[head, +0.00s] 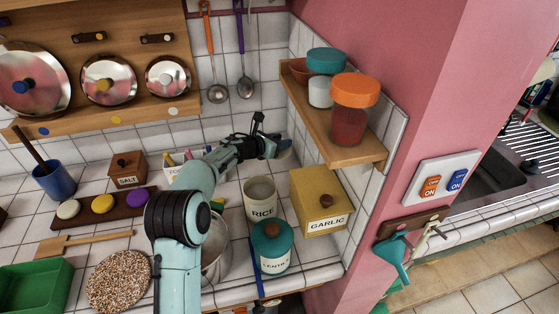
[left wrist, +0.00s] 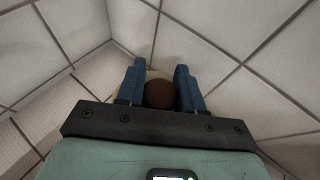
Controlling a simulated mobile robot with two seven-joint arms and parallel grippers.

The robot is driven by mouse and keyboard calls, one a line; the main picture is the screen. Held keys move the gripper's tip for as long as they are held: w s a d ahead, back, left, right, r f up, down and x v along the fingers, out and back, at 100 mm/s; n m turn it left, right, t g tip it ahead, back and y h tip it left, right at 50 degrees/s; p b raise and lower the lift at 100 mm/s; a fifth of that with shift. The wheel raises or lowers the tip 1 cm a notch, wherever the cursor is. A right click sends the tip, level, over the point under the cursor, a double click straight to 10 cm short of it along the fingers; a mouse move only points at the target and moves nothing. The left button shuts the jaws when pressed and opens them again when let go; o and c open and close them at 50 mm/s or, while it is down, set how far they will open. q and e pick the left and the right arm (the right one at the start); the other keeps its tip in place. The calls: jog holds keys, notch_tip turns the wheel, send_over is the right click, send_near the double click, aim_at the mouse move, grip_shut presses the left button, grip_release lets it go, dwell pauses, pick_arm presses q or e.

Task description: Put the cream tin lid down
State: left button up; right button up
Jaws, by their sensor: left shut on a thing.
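My left gripper (head: 284,147) is up near the tiled back corner, above and behind the tins in the head view. In the left wrist view its blue fingers (left wrist: 159,88) are shut on the brown knob of the cream tin lid (left wrist: 159,95). Only a little cream shows beyond the knob; the lid cannot be made out in the head view. The cream tin marked RICE (head: 261,201) stands on the counter with its top open, below the gripper and apart from it. My right gripper is not in view.
A yellow GARLIC box (head: 321,203) and a teal-lidded LENTIL tin (head: 271,248) stand close to the RICE tin. A wooden shelf (head: 340,148) with jars juts out at the right. A metal pot (head: 217,250) is partly behind my left arm.

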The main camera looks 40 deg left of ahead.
aim_at(280, 164)
pick_arm(q)
jog(key=shift+f+b, duration=0.8)
jog(key=shift+f, duration=2.25)
jog(key=shift+f, duration=0.15)
jog(key=shift+f+b, duration=0.1)
jog(key=shift+b, duration=0.2)
jog(key=o, duration=1.1)
jog(key=shift+o, duration=0.2)
jog(key=shift+r+p, duration=0.35)
jog(key=shift+r, duration=0.05)
jog(key=b+v, duration=0.2)
jog(key=v, duration=0.9)
jog(key=shift+f, duration=0.1)
jog(key=shift+s+r, duration=0.2)
jog(key=shift+s, duration=0.2)
